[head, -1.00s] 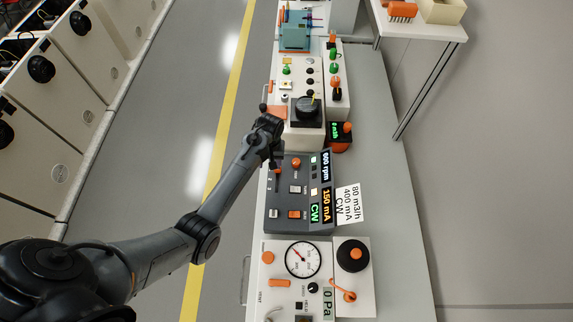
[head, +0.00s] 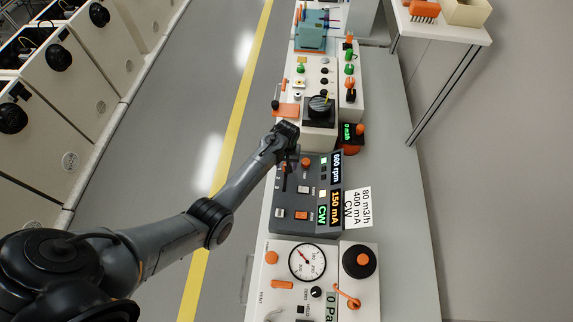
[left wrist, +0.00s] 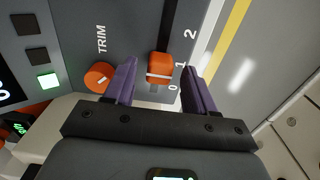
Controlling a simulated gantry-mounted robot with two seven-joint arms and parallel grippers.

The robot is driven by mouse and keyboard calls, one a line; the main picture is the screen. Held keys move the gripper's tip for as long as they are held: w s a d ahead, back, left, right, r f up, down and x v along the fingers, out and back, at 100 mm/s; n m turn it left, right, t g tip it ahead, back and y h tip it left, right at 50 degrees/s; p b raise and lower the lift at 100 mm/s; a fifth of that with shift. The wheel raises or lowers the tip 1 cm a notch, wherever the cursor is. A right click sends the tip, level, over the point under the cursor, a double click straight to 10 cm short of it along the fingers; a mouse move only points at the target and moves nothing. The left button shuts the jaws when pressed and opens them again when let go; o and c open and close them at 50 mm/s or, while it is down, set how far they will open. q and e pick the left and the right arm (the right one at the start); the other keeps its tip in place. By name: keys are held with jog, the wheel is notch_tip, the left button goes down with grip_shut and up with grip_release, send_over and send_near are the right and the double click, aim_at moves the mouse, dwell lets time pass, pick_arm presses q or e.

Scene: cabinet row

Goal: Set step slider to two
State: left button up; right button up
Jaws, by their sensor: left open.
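The step slider (left wrist: 160,67) has an orange cap with a white line and sits in a dark slot on the grey control panel (head: 309,176). In the left wrist view the marks 0, 1 and 2 run beside the slot, and the cap is near the 1. My left gripper (left wrist: 160,72) is open, with one purple finger on each side of the cap. I cannot tell whether either finger touches it. In the head view the left gripper (head: 286,160) is over the panel's left edge, and the wrist partly hides the slider area. My right gripper is not in view.
An orange TRIM knob (left wrist: 99,77) is beside the left finger. A white sheet (head: 357,207) reads 80 m3/h, 400 mA, CW. A gauge unit (head: 307,262) stands in front of the panel, and a white unit with a black knob (head: 319,107) behind it.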

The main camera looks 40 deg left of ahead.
pick_arm(q)
jog(key=shift+f, duration=0.35)
grip_shut()
